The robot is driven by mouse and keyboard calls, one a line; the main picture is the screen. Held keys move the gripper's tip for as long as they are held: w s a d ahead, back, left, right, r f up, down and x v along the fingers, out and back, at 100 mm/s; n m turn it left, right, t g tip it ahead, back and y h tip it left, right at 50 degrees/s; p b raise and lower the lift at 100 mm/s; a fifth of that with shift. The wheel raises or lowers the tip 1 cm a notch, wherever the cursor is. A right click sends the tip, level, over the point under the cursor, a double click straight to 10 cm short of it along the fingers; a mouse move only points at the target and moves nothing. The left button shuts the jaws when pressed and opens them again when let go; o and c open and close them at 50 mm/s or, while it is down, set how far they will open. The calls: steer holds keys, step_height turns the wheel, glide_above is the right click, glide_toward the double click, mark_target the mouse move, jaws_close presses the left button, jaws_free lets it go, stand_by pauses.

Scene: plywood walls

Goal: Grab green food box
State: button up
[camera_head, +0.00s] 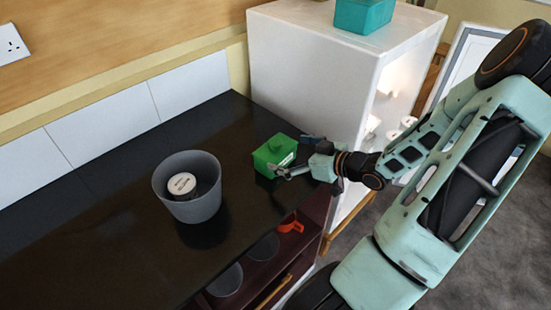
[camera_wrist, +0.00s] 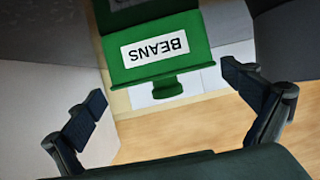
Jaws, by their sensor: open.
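The green food box (camera_head: 275,153) stands on the black countertop beside the white cabinet. In the wrist view the green box (camera_wrist: 157,68) shows a white label reading "BEANS" upside down, with a knob at its lower edge. My gripper (camera_head: 293,155) is at the right side of the box in the head view. In the wrist view my gripper (camera_wrist: 158,90) is open, with one finger to the left and one to the right of the box. The fingers look apart from the box; contact is hard to tell in the head view.
A grey bin (camera_head: 188,205) with a round white-topped item inside stands left of the box. The white cabinet (camera_head: 305,80) rises close behind the box, with a teal box (camera_head: 362,16) on top. The countertop (camera_head: 110,225) is clear at left.

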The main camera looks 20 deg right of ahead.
mark_target(275, 153)
steer(key=shift+s+f+x, duration=0.1)
steer(key=shift+f+x, duration=0.05)
steer(key=shift+x, duration=0.75)
steer(key=shift+s+f+x, duration=0.1)
steer(key=shift+f+x, duration=0.05)
steer(key=shift+x, duration=0.7)
steer(key=shift+f+x, duration=0.15)
steer(key=shift+x, duration=0.75)
steer(key=shift+s, duration=0.1)
steer(key=shift+c, duration=0.3)
steer(key=c, duration=1.8)
